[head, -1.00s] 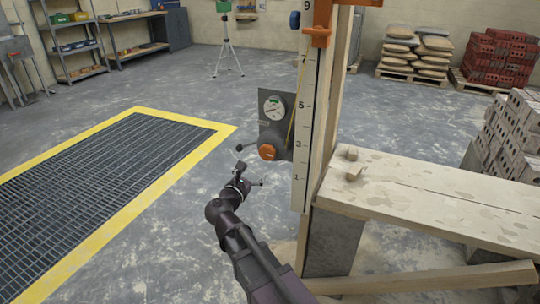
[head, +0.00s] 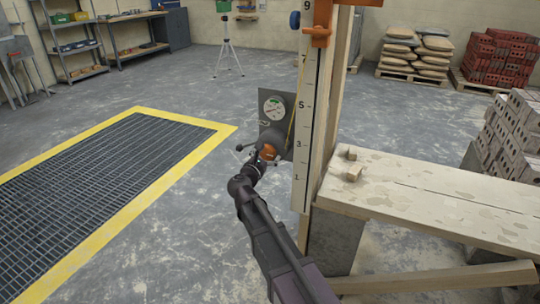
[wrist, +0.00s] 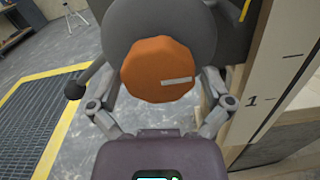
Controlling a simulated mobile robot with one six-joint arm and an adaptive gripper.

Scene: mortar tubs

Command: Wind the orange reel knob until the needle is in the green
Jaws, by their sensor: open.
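The orange reel knob (wrist: 158,72) has a white mark on its face and sits on the grey reel (wrist: 118,24). In the head view the knob (head: 267,151) shows just above my gripper (head: 258,160). My gripper (wrist: 158,98) is open in the wrist view, with one finger to each side of the knob; I cannot tell if they touch it. The dial gauge (head: 274,107) is on the grey plate above the reel. Its needle is too small to read surely in the head view. A crank arm with a dark ball (wrist: 75,90) sticks out left of the knob.
A numbered white staff (head: 307,120) on a wooden post stands close to the right of the reel. A plank bench (head: 430,200) extends right. Free floor and a yellow-edged grate (head: 180,119) lie to the left.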

